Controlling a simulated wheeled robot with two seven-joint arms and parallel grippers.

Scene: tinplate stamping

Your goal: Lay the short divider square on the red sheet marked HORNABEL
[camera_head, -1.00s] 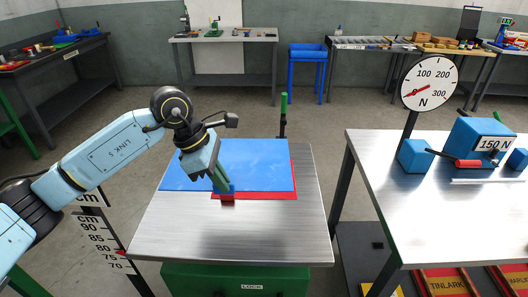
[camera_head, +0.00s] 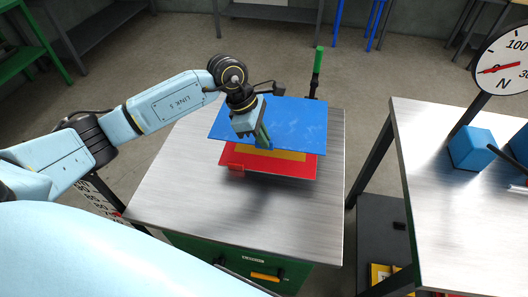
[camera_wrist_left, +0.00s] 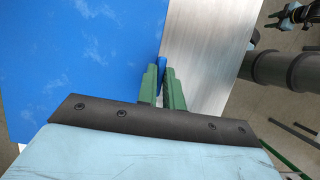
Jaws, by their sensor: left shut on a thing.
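My left gripper (camera_head: 264,142) is shut on the front edge of a blue sheet (camera_head: 285,117), which it holds raised and roughly level. In the left wrist view its green fingers (camera_wrist_left: 163,72) pinch the edge of the blue sheet (camera_wrist_left: 80,60). Below the blue sheet, a red sheet (camera_head: 293,171) shows along its front, with a yellow-orange strip or sheet (camera_head: 290,155) on it, partly hidden. No HORNABEL lettering is readable, and I cannot tell which piece is the short divider.
The metal table top (camera_head: 180,190) is bare in front and at the left. A post with a green grip (camera_head: 318,62) stands behind it. A second metal table (camera_head: 440,170) at the right, across a gap, carries a blue block (camera_head: 472,149) and a dial (camera_head: 503,60).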

